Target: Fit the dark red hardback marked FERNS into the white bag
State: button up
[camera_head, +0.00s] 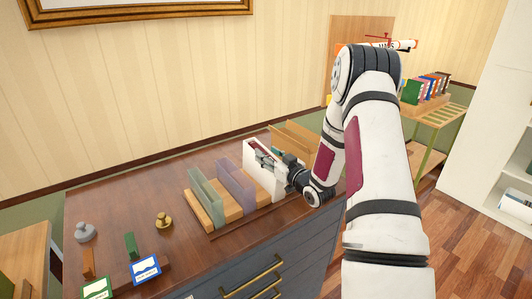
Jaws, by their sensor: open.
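The white bag (262,181) stands upright in a wooden rack on the dark wood cabinet top, right of a purple one. A small dark red strip (254,146) shows at the white bag's top, beside my fingers. It looks like the hardback's edge inside the bag, but no FERNS mark is readable and how deep it sits is hidden. My gripper (264,158) is open at the white bag's upper edge, reaching in from the right. My fingers and wrist cover part of the bag, and I cannot tell whether they touch the book.
A grey-green holder (205,196) and a purple holder (236,184) stand left in the rack (201,213). A tan one (297,137) stands behind right. A brass weight (164,220), grey weight (86,232) and small signs (145,270) are on the cabinet's left.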

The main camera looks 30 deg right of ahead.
jog(key=s, duration=1)
jog(key=shift+s+d, duration=0.15)
jog(key=shift+d, duration=0.05)
jog(key=shift+r, duration=0.1)
